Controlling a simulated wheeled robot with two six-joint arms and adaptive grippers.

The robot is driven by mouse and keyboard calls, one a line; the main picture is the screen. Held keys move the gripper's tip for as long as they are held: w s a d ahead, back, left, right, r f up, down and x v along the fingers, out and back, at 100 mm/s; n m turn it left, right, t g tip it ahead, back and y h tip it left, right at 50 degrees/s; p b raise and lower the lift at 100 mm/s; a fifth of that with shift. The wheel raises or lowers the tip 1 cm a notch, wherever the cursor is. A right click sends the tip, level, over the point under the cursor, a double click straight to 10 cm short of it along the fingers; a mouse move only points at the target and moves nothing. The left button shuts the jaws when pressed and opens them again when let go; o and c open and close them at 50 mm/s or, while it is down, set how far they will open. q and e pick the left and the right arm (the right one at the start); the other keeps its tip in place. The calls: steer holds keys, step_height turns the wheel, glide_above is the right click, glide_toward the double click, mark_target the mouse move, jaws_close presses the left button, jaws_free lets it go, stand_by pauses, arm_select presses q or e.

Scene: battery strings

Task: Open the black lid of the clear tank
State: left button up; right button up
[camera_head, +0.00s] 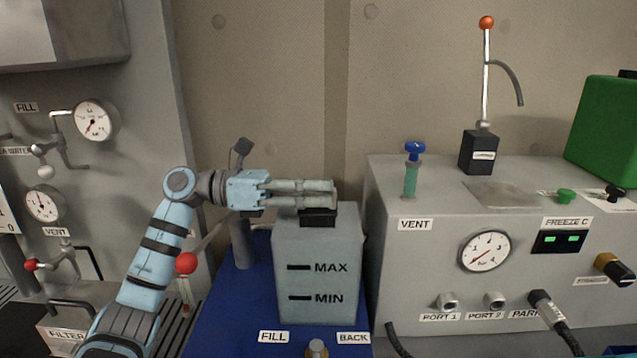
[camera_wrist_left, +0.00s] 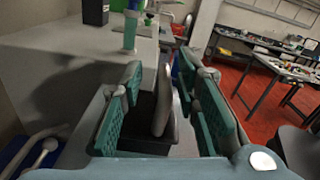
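The clear tank (camera_head: 330,262) looks grey-white, carries MAX and MIN marks, and stands upright on a blue base. Its black lid (camera_head: 318,220) is on top, partly hidden by my left gripper (camera_head: 318,192). That gripper reaches in from the left, level, just above the lid. In the left wrist view its two green-padded fingers (camera_wrist_left: 165,110) are apart, with the black lid (camera_wrist_left: 148,136) and a grey upright piece between them. I cannot tell whether either finger touches the lid. My right gripper is not in view.
A grey test cabinet (camera_head: 420,270) with a gauge and ports stands close on the tank's right. A blue-topped vent valve (camera_head: 413,168) rises from it. A red-knobbed lever (camera_head: 186,263) is at the left. FILL and BACK labels are in front.

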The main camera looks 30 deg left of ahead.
arm_select(q)
steer(key=shift+s+d+r, duration=0.1)
steer(key=shift+s+d, duration=0.1)
steer(key=shift+d, duration=0.05)
steer(key=shift+c, duration=0.3)
steer(key=shift+w, duration=0.15)
jaws_close()
